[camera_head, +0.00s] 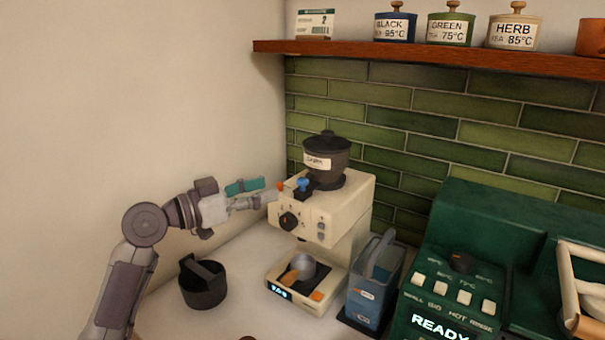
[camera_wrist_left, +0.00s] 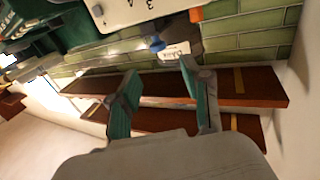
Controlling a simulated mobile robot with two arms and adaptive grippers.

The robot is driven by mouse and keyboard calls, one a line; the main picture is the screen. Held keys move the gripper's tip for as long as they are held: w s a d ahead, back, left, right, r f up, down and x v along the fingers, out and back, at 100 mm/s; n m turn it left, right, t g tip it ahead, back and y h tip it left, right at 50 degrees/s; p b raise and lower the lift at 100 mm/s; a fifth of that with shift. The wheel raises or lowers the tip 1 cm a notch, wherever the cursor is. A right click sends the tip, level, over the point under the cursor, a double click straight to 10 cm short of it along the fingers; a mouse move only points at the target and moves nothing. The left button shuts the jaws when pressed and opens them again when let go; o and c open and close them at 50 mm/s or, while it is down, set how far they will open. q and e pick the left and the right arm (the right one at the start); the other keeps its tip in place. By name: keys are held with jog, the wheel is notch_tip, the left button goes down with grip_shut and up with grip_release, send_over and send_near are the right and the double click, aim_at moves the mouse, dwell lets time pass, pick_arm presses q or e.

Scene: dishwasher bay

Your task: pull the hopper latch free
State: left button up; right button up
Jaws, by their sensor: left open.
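The dark hopper (camera_head: 326,158) with a white label sits on top of the cream grinder (camera_head: 330,222). A blue piece (camera_head: 303,184) sticks up at the hopper's front base, and an orange piece (camera_head: 280,186) is at the grinder's top left corner. I cannot tell for certain which is the latch. In the left wrist view, the blue piece (camera_wrist_left: 157,43) and orange piece (camera_wrist_left: 196,14) lie beyond the fingertips. My left gripper (camera_head: 264,191) is open and empty, close to the grinder's left side. In the left wrist view, its teal fingers (camera_wrist_left: 160,76) are spread apart. My right gripper is not visible.
A black container with a bar across it (camera_head: 203,284) stands left of the grinder. A blue-grey bin (camera_head: 372,290) and a green machine reading READY (camera_head: 455,265) stand to the right. A wooden shelf (camera_head: 430,56) with canisters hangs above. Some counter between container and grinder is clear.

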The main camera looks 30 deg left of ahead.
aim_at(299, 180)
pick_arm(q)
jog(key=p+x, duration=0.3)
jog(key=x, duration=0.5)
jog(key=shift+w+d, duration=0.15)
jog(key=shift+w, duration=0.05)
jog(key=shift+w+d+f, duration=0.1)
jog(key=shift+w+d, duration=0.25)
jog(key=shift+w, duration=0.2)
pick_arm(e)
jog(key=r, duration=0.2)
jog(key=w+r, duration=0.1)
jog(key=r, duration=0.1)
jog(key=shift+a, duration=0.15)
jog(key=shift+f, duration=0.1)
pick_arm(q)
jog(key=shift+c, duration=0.6)
grip_shut()
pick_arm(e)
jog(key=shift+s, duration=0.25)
